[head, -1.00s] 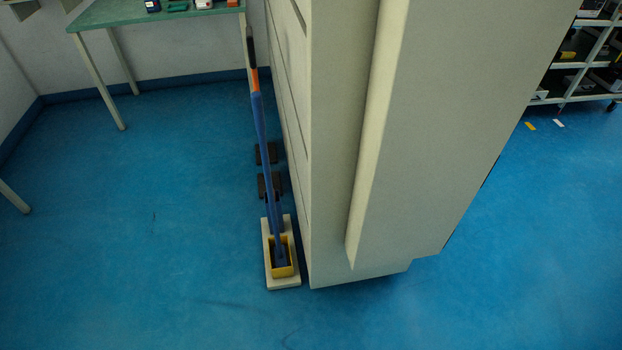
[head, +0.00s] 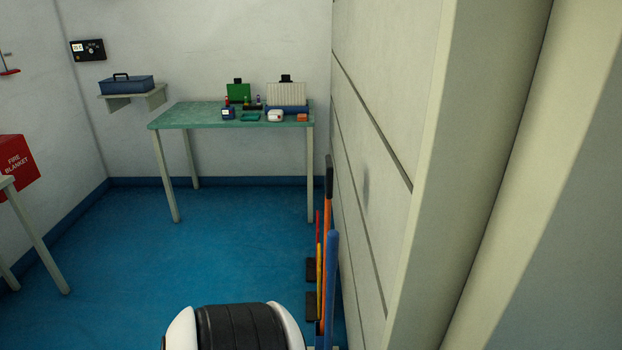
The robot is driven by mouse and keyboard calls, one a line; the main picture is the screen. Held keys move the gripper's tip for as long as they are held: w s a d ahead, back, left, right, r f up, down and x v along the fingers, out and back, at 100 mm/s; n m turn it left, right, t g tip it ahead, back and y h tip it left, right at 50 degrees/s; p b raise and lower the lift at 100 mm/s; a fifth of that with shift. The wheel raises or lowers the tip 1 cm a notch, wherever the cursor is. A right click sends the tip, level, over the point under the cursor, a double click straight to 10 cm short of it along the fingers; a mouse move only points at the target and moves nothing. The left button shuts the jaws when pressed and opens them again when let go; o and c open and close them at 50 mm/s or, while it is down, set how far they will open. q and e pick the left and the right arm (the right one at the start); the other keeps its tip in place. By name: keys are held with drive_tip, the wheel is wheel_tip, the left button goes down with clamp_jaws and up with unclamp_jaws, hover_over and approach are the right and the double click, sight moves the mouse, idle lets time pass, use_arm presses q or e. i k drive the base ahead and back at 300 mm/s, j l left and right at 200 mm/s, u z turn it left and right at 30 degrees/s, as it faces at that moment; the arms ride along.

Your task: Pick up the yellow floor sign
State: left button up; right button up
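I cannot make out a yellow floor sign for certain in the head view. A thin yellow upright strip (head: 320,272) shows beside the pale panelled wall, among long upright handles; I cannot tell what it belongs to. A blue pole (head: 331,285) and an orange pole with a black grip (head: 328,205) stand next to it, their lower ends hidden or cut off. A rounded white and black part of my own body fills the bottom middle. Neither gripper's fingers show.
A green-topped table (head: 190,116) with several small items stands at the back wall. A blue case (head: 126,85) sits on a wall shelf. A red fire blanket box (head: 15,160) is at left. Blue floor (head: 110,240) lies open in the middle; the panelled wall (head: 385,130) blocks the right.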

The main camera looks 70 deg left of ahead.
sight(314, 298)
drive_tip(key=k+j, duration=0.1)
drive_tip(key=j, duration=0.65)
drive_tip(key=k+j, duration=0.1)
drive_tip(key=j, duration=1.45)
drive_tip(key=k+j, duration=0.15)
drive_tip(key=j, duration=0.65)
drive_tip(key=k+j, duration=0.1)
drive_tip(key=j, duration=0.65)
